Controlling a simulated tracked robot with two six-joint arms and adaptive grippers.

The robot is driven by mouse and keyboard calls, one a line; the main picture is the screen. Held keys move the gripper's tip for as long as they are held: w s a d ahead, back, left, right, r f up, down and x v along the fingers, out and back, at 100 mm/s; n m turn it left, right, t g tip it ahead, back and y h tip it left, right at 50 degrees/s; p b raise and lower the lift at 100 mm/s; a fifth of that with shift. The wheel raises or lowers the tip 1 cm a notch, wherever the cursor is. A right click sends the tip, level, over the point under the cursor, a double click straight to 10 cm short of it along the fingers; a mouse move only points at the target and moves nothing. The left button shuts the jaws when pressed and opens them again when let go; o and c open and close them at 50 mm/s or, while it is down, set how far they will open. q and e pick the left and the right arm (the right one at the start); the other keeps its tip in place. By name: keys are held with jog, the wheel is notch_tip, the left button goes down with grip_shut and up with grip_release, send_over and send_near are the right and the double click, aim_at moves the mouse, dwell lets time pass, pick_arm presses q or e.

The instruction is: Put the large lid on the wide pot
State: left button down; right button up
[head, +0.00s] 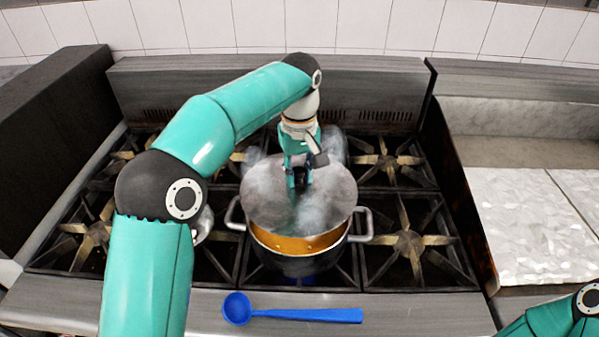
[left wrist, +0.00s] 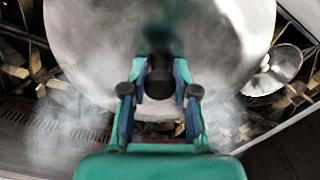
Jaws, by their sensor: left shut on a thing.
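The large lid (head: 265,200) is a round grey metal disc with a dark knob (left wrist: 160,82). My left gripper (head: 299,180) is shut on that knob; its fingers show on both sides of it in the left wrist view (left wrist: 158,90). The wide pot (head: 300,266) is dark outside with an orange inside and two side handles, and it stands on the front middle burner. The lid is over the pot and hides its back part. The front inside of the pot shows below the lid's edge, so the lid looks raised or set back. Steam blurs the lid's outline.
A blue ladle (head: 295,315) lies on the stove's front edge. A small shiny metal piece (left wrist: 272,70) sits on the stove beside the pot, partly behind my left arm in the head view. Burner grates (head: 408,243) to the right are bare. A marble counter (head: 530,215) is at the right.

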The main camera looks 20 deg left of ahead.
pick_arm(q)
jog(key=shift+f+b, duration=0.6)
jog(key=shift+f, duration=0.3)
notch_tip(320, 180, down, 2)
jog(key=shift+f+b, duration=0.1)
jog(key=shift+b, duration=1.05)
jog(key=shift+f+b, duration=0.45)
jog(key=shift+f, duration=0.3)
jog(key=shift+s+d, duration=0.1)
jog(key=shift+s, duration=0.1)
jog(key=shift+f, duration=0.35)
jog(key=shift+c, duration=1.6)
grip_release()
